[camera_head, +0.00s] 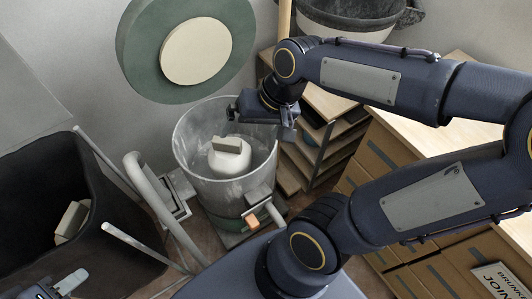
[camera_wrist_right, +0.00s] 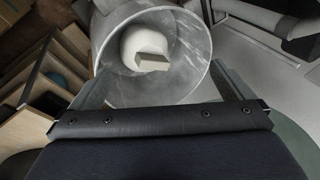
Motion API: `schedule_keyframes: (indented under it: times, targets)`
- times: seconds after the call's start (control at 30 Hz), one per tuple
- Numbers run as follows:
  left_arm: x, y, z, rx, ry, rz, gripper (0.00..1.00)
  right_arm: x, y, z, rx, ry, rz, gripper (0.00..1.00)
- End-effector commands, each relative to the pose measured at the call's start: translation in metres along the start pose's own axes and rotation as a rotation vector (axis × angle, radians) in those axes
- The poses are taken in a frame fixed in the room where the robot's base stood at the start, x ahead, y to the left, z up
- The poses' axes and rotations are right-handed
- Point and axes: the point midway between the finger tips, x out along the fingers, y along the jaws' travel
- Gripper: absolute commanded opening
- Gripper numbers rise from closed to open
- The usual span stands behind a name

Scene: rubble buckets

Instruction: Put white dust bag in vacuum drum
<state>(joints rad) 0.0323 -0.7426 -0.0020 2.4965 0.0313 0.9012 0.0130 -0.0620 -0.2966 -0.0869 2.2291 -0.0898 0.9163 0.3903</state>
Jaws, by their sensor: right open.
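The vacuum drum (camera_head: 190,150) is a pale grey open cylinder standing in the middle of the head view. The white dust bag (camera_head: 230,160), with a beige collar block on top, sits down inside the drum. It also shows inside the drum in the right wrist view (camera_wrist_right: 143,38). My right gripper (camera_head: 263,118) is open and empty above the drum's far right rim, with the bag below and apart from it. Its fingers flank the drum's near side in the right wrist view. My left gripper (camera_head: 62,286) is cut off at the bottom left corner, so its jaws are unclear.
A dark bin (camera_head: 95,255) at left holds a pale block-topped object (camera_head: 71,221). A grey hose (camera_head: 160,200) curves beside the drum. A green disc with a cream centre (camera_head: 130,50) is behind. Wooden shelves (camera_head: 320,160) and drawers (camera_head: 385,165) stand close at right.

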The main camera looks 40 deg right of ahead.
Motion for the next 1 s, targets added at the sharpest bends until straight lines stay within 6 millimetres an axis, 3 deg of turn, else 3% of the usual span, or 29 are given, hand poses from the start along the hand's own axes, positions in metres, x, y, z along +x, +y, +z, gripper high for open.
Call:
schedule_keyframes:
  times: [0.1, 0.3, 0.77, 0.87, 1.0]
  targets:
    - [0.000, 0.000, 0.000, 0.000, 0.000, 0.000, 0.36, -0.016, 0.006, 0.037, -0.123, 0.080, -0.064, 1.00]
    - [0.000, 0.000, 0.000, 0.000, 0.000, 0.000, 0.36, -0.019, 0.009, 0.072, -0.264, 0.162, -0.099, 1.00]
    - [-0.003, 0.001, -0.002, 0.000, 0.000, 0.000, 0.36, -0.021, 0.008, 0.077, -0.296, 0.178, -0.103, 1.00]
    - [-0.014, 0.006, -0.007, 0.000, 0.000, 0.000, 0.36, -0.033, 0.004, 0.075, -0.296, 0.178, -0.103, 1.00]
    - [-0.044, 0.020, -0.022, 0.000, 0.000, 0.000, 0.36, -0.067, -0.010, 0.070, -0.295, 0.179, -0.103, 1.00]
